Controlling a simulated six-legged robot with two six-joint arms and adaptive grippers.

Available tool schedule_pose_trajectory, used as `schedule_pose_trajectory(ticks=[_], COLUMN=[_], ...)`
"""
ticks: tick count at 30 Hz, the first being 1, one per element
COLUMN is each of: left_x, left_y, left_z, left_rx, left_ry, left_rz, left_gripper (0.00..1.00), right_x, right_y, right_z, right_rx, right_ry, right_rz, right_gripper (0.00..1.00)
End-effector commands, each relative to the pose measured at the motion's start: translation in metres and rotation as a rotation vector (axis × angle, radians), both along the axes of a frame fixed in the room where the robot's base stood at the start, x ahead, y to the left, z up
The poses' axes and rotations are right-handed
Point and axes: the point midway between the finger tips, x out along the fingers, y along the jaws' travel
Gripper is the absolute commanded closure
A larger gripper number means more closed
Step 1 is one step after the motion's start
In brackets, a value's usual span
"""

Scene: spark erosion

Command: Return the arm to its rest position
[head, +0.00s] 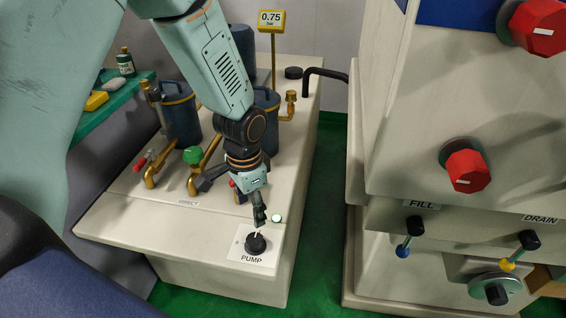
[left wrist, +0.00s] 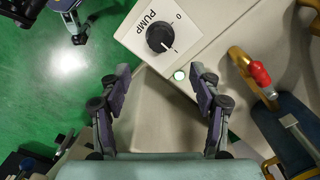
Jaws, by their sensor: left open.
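My left arm comes in from the upper left in the head view. Its gripper (head: 260,214) points down just above the black PUMP knob (head: 256,243), on a white plate at the bench's front corner. In the left wrist view the two fingers (left wrist: 160,72) are spread wide with nothing between them. The PUMP knob (left wrist: 160,38) lies beyond the fingertips, apart from them, and its white mark points toward the 1. A small pale green lamp (left wrist: 179,75) beside the plate looks lit.
A gauge (head: 271,21) reads 0.75 bar. A machine with red knobs (head: 467,171) and FILL and DRAIN levers stands right, across a green floor gap (head: 323,200).

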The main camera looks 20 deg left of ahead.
Motion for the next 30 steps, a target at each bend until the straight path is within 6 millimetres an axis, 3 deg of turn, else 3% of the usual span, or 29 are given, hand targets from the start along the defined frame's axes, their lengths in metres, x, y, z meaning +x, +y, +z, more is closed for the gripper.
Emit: schedule_pose_trajectory(ticks=[5, 11, 16, 22, 30], left_x=[0.002, 0.024, 0.012, -0.046, -0.175], left_y=[0.0, -0.012, -0.028, -0.038, -0.036], left_z=[0.0, -0.002, -0.027, -0.08, -0.145], left_rx=[-0.001, -0.058, -0.123, -0.147, -0.066], left_ry=[-0.008, -0.156, -0.259, -0.278, -0.156], left_rz=[0.011, 0.138, 0.298, 0.484, 0.621], left_gripper=[0.36, 0.36, 0.36, 0.36, 0.36], right_x=[0.0, 0.0, 0.0, 0.0, 0.0], right_y=[0.0, 0.0, 0.0, 0.0, 0.0], right_z=[0.0, 0.0, -0.004, -0.013, -0.028], right_rx=[0.0, 0.0, 0.0, 0.0, 0.0], right_ry=[0.0, 0.0, 0.0, 0.0, 0.0], right_rz=[0.0, 0.0, 0.0, 0.0, 0.0], right_gripper=[0.6, 0.6, 0.6, 0.6, 0.6])
